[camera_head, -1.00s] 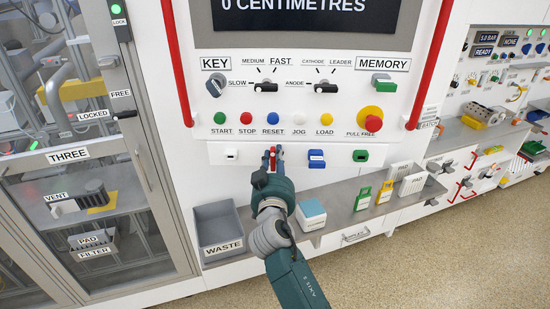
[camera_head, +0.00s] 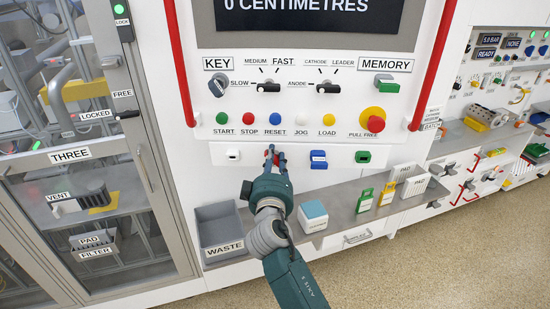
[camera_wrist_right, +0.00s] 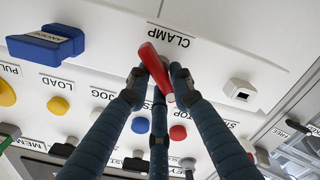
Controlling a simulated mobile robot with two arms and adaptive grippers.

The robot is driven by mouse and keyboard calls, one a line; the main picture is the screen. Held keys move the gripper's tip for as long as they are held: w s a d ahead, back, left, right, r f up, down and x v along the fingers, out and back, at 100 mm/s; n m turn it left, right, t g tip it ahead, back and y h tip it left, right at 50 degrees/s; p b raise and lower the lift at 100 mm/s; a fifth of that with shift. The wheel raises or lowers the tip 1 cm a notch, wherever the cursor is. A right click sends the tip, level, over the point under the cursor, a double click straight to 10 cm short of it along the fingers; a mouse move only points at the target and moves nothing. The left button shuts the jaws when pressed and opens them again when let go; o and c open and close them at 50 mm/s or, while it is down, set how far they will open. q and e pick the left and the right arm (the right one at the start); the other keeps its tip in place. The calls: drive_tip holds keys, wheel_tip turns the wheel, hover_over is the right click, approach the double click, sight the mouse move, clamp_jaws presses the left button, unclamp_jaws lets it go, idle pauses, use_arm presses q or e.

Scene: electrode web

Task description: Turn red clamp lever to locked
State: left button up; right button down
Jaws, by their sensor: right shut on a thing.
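The red clamp lever (camera_wrist_right: 154,66) shows in the right wrist view, next to the CLAMP label (camera_wrist_right: 168,36) on a white panel. It slants between the fingertips of my right gripper (camera_wrist_right: 158,78). The fingers are shut on it, and one end sticks out past them. In the head view, my right gripper (camera_head: 275,155) reaches up to the panel below the RESET button, with a bit of the red lever (camera_head: 267,154) visible between its fingers. The lever's pivot is mostly hidden. My left gripper is not in view.
A blue clip-like part (camera_head: 318,160) and a green one (camera_head: 363,157) sit right of the lever. Buttons, including the blue RESET button (camera_head: 274,119), are above. A grey WASTE bin (camera_head: 222,240) and a white-and-teal box (camera_head: 313,215) stand below on the shelf.

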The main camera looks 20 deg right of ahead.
drive_tip(key=n, duration=0.2)
drive_tip(key=n+p, duration=0.1)
drive_tip(key=n, duration=0.1)
drive_tip(key=shift+w+a+r+n, duration=0.1)
drive_tip(key=shift+a+r+n, duration=0.1)
drive_tip(key=shift+n, duration=0.1)
drive_tip(key=shift+w+a+f+n+p, duration=0.1)
drive_tip(key=shift+n+p, duration=0.2)
drive_tip(key=shift+n, duration=0.7)
drive_tip(key=shift+f+n+p, duration=0.1)
drive_tip(key=shift+n+p, duration=0.2)
drive_tip(key=shift+n, duration=0.7)
drive_tip(key=c, duration=1.7)
unclamp_jaws()
drive_tip(key=shift+o, duration=0.7)
drive_tip(key=shift+w+f, duration=0.1)
drive_tip(key=shift+f, duration=0.15)
drive_tip(key=shift+s+a, duration=0.1)
drive_tip(key=shift+s, duration=0.3)
drive_tip(key=v, duration=1.1)
